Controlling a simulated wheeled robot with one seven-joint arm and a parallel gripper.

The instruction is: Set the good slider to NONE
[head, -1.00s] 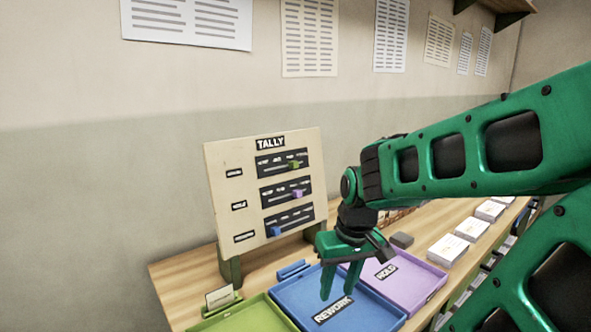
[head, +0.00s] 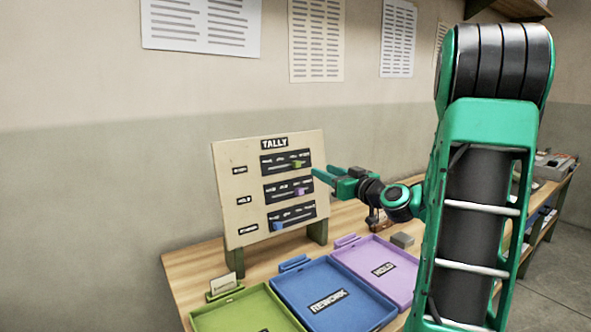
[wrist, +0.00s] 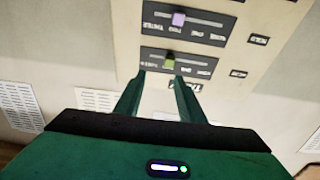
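The upright TALLY board (head: 228,182) carries three dark slider panels. The top one, the good slider (head: 285,163), has a green knob (head: 297,164) right of its middle, away from the left end. In the wrist view the board appears upside down, with the green knob (wrist: 169,62) left of the track's middle and NONE toward the right. My gripper (head: 318,173) is level with the upper panels, close to the board's right side. In the wrist view my gripper (wrist: 160,76) has its two fingers apart and empty, with the knob just beyond the tips; contact is not visible.
The purple knob (head: 300,191) is on the panel below, and a blue knob (head: 278,226) is on the lowest. Green (head: 245,312), blue (head: 330,295) and purple (head: 375,268) trays lie on the bench before the board. A grey block (head: 402,240) sits behind the purple tray.

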